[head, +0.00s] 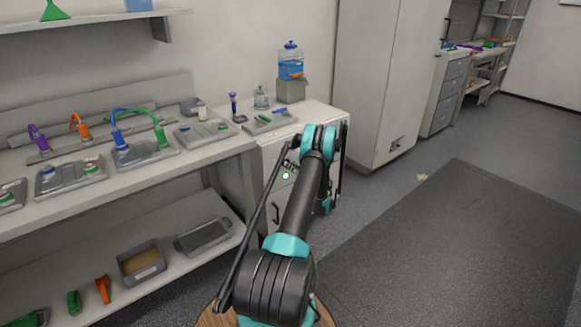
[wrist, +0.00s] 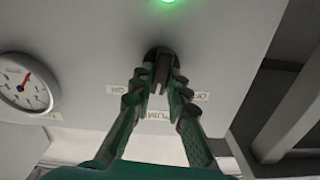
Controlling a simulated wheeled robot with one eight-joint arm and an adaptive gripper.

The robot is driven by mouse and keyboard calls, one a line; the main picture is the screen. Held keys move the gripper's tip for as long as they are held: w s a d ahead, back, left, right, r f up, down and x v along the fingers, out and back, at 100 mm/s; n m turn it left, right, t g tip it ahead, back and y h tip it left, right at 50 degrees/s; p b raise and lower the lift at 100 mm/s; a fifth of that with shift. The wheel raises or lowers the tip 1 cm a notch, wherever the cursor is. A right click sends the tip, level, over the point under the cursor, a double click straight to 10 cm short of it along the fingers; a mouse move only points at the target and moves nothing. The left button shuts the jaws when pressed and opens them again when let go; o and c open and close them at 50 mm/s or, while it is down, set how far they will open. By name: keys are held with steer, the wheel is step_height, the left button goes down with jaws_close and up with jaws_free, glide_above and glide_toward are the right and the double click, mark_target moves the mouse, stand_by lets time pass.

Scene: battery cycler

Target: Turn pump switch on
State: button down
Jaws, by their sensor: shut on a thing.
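The pump switch (wrist: 161,68) is a dark knob on a pale panel in the wrist view. My gripper (wrist: 157,86) has its green fingers on either side of the knob, shut on it. A label that looks like ON is left of the fingers, and one that looks like OFF is right. A partly hidden label starting with PUM lies between the fingers. A lit green lamp (wrist: 169,2) is at the top edge; it also shows in the head view on the white cabinet (head: 272,152). In the head view, my arm hides the switch.
A round gauge (wrist: 24,84) with a red needle sits left of the switch in the wrist view. The bench (head: 215,162) with trays and tools is left of the cabinet in the head view. A tall cabinet (head: 365,80) stands behind.

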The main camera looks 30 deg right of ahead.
steer(key=shift+d+f+m, duration=0.1)
steer(key=shift+d+m, duration=0.05)
steer(key=shift+m, duration=2.05)
steer(key=c, duration=1.5)
jaws_free()
steer(key=s, duration=0.8)
steer(key=s+d, duration=0.1)
steer(key=s, duration=0.3)
